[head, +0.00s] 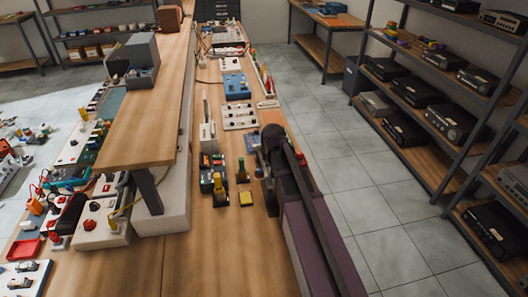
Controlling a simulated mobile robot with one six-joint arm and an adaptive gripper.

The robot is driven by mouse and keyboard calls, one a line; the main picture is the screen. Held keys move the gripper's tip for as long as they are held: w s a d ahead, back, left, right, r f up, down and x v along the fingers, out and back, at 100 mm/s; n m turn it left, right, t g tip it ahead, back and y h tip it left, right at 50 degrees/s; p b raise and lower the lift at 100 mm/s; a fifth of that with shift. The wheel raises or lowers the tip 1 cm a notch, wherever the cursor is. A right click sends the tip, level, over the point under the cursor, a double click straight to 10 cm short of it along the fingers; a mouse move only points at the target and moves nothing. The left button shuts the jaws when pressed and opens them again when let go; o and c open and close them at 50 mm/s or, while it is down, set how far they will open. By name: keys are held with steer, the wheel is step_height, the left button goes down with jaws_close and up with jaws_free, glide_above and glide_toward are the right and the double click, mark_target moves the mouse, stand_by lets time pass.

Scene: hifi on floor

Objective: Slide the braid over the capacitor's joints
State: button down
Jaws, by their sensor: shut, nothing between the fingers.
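My dark arm reaches in from the bottom right along the bench's right edge. Its far end, with my gripper (268,196), is dark and points down close over the bench top. The fingers look shut and empty, but their tips are hard to make out. I cannot pick out the braid or the capacitor with certainty. Anything behind my arm is hidden.
The wooden bench (225,255) is bare in front. A white panel with knobs (239,117) and a blue box (235,86) stand farther back. A raised wooden shelf (140,125) borders the left. Shelves of black devices (448,122) stand right, across a tiled aisle (365,185).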

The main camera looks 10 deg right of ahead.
mark_target(269, 168)
steer(key=shift+s, duration=1.65)
steer(key=shift+r+p, duration=0.25)
steer(key=shift+p, duration=0.05)
steer(key=shift+r+p, duration=0.7)
steer(key=shift+r, duration=0.1)
steer(key=shift+f, duration=0.1)
steer(key=shift+s, duration=0.35)
